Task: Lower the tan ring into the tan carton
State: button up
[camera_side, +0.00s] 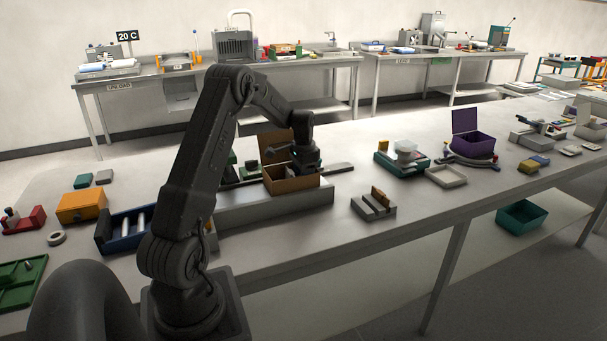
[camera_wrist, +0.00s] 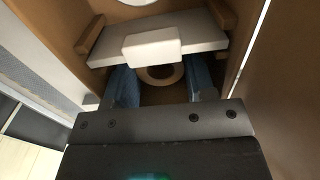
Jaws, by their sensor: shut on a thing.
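The tan carton (camera_side: 292,185) stands open on a grey platform, its lid flap raised at the back. Its tan walls (camera_wrist: 252,45) surround the wrist view on both sides. My gripper (camera_side: 305,165) reaches down at the carton's opening in the side view, and its tips are hidden there. In the wrist view my gripper (camera_wrist: 160,80) has two blue fingers, shut on the tan ring (camera_wrist: 160,84) between them. The ring's far edge is partly covered by a pale block. Whether the ring touches the carton floor, I cannot tell.
In the wrist view a grey bar with a pale block (camera_wrist: 152,44) lies ahead of the fingers, and a white round thing (camera_wrist: 146,2) lies beyond. The grey platform (camera_side: 270,210) carries the carton. A blue tray (camera_side: 125,240) stands to the left, a small grey slotted block (camera_side: 373,208) to the right.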

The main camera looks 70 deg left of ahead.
jog(key=o, duration=0.8)
jog(key=c, duration=0.4)
jog(key=shift+r, duration=0.25)
dwell(0.5)
jog(key=shift+r, duration=0.75)
jog(key=shift+r, duration=0.55)
jog(key=shift+r, duration=4.45)
jog(key=shift+d, duration=0.1)
